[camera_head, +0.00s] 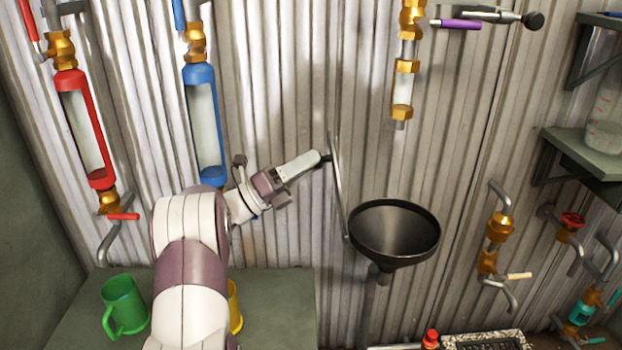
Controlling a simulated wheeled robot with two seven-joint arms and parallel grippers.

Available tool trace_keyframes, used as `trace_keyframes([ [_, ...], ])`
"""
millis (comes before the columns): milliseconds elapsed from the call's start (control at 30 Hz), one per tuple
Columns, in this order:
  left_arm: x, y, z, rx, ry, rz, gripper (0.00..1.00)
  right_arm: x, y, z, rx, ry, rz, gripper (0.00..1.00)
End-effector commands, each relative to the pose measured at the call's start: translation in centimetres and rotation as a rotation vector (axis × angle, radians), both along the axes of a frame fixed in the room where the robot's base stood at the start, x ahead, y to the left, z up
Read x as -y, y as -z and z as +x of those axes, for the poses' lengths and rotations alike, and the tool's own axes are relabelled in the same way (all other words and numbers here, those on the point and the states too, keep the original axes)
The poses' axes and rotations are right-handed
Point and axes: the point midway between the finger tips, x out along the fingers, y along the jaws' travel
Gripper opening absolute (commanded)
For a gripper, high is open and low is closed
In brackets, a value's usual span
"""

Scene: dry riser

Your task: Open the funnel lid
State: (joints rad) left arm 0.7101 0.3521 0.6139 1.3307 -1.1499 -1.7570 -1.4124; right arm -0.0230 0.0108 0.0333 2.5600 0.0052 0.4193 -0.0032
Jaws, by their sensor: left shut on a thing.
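The dark funnel (394,236) stands by the corrugated wall, with its wide mouth uncovered and its inside visible. Its round lid (337,190) stands nearly upright at the funnel's left rim and shows almost edge-on. My left gripper (319,158) reaches in from the left and is shut on the small dark knob on the lid's left face. The fingers hide part of the knob. My right gripper is not in view.
A red sight tube (85,130) and a blue one (203,125) hang on the wall at left. A green mug (123,304) and a partly hidden yellow mug (235,306) stand on the table (280,305). Brass valves (499,228) and pipes are at right. A shelf (585,152) holds a clear beaker (604,125).

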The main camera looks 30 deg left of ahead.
Motion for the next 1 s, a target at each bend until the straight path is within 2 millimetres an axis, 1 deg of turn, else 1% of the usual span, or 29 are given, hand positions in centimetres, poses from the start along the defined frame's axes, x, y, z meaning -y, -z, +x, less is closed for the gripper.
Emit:
trace_keyframes([
  [33,-0.11,0.18,-0.02,0.007,-0.001,-0.007,0.0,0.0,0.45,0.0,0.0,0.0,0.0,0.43],
  [100,-0.2,0.15,-0.05,0.011,0.0,-0.014,0.0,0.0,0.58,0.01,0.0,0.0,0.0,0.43],
  [533,-0.29,0.06,-0.08,0.013,-0.001,-0.019,0.0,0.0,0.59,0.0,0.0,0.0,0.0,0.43],
  [567,-0.29,0.06,-0.08,0.012,-0.002,-0.019,0.45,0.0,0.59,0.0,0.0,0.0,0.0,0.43],
  [600,-0.28,0.07,-0.07,0.012,-0.002,-0.019,0.58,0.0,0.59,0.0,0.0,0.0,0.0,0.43],
  [633,-0.28,0.09,-0.07,0.012,-0.001,-0.02,0.6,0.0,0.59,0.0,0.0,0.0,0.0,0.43],
  [900,-0.35,0.21,-0.14,0.011,-0.001,-0.019,0.6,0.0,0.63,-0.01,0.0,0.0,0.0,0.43],
  [1000,-1.07,0.74,-0.82,0.009,-0.005,-0.02,0.6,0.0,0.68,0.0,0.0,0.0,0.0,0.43],
])
